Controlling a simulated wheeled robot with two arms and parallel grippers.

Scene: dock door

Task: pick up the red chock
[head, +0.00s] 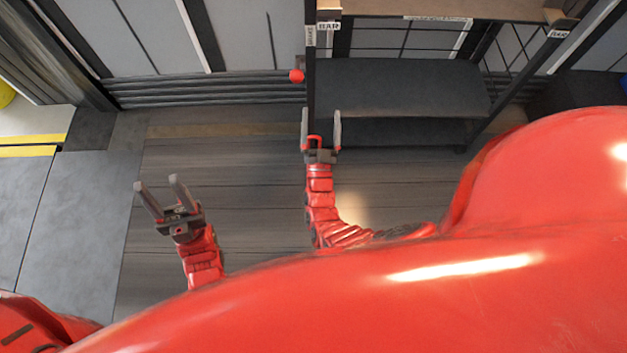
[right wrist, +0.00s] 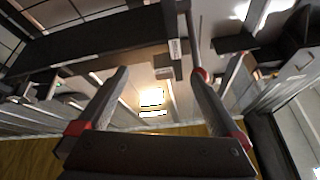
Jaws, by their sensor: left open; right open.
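I cannot make out a clear wedge-shaped red chock in either view. A small red rounded thing (head: 296,75) shows beside the shelf's left post in the head view; I cannot tell what it is. A red spot (right wrist: 200,75) also shows near a post in the right wrist view. My right gripper (head: 321,114) is open, its fingers pointing at the shelf's left post, below and right of the red rounded thing. Red parts show at its finger bases, and nothing is visibly held. My left gripper (head: 161,189) is open and empty over the floor, further left.
A dark shelf rack (head: 400,87) stands ahead, with a wooden upper board (head: 440,9) and labelled posts. A ribbed door panel (head: 200,90) is at the back. Grey floor (head: 75,215) at left is clear. My red body covers the lower right.

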